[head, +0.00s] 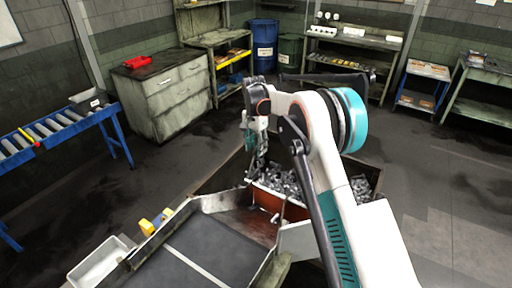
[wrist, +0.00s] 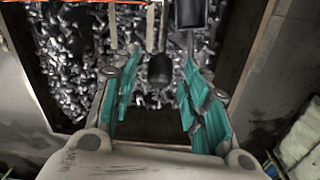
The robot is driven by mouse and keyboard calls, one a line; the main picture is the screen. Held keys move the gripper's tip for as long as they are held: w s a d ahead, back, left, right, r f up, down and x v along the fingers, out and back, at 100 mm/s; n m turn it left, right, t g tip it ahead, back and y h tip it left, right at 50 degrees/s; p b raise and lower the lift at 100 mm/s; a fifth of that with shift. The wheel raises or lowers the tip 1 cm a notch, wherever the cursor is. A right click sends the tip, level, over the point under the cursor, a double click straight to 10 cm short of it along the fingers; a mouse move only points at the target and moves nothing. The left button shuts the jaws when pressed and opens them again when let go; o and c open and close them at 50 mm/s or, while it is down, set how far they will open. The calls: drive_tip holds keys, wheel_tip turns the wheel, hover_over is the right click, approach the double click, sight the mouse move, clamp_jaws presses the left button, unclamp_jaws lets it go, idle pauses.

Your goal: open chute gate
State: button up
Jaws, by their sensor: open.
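The chute gate (head: 278,205) is an orange-red panel at the lower end of the metal chute, at the near side of a bin of metal parts. An orange edge (wrist: 60,24), probably the gate, shows at the top left of the wrist view. My gripper (head: 258,172) points down above the bin beside the gate. In the wrist view my gripper (wrist: 160,78) has its teal fingers spread. A dark rounded handle (wrist: 160,70) appears between the fingertips in that view. I cannot tell whether either finger touches it. My arm hides part of the gate and bin.
The bin (wrist: 245,65) has raised walls around the loose parts (wrist: 90,50). A dark conveyor (head: 195,252) leads to the chute. A yellow device (head: 154,221) and a white tray (head: 100,262) are at its left. Floor at right is clear.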

drive_tip(key=shift+f, duration=0.25)
clamp_jaws()
drive_tip(key=shift+s, duration=0.1)
